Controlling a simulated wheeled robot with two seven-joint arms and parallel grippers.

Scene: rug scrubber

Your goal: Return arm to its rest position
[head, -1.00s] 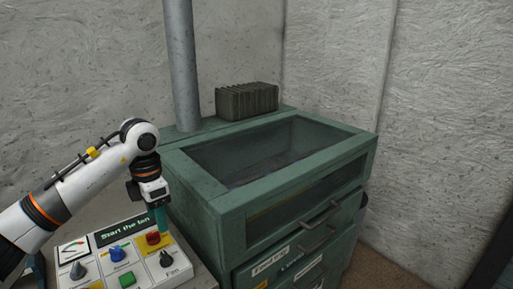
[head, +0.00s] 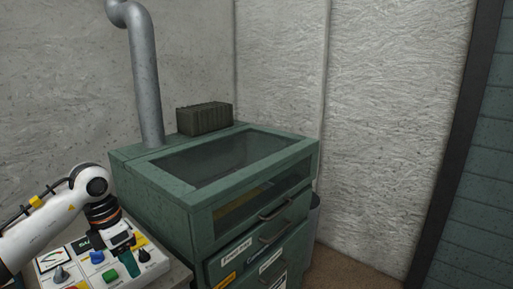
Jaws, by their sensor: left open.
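My left arm comes in from the left edge in the head view. Its left gripper (head: 129,264) points down over the control panel (head: 78,262), with teal fingers low over the panel's front right part. The gripper is open, and I see nothing held in it. I cannot tell whether the fingertips touch the panel. The panel has a gauge, a blue button (head: 97,257), a green button (head: 109,276) and black knobs. My right gripper is not in view.
A green cabinet (head: 180,187) with a glass top and handled, labelled drawers stands right of the panel. Brown floor (head: 345,268) is clear at the lower right.

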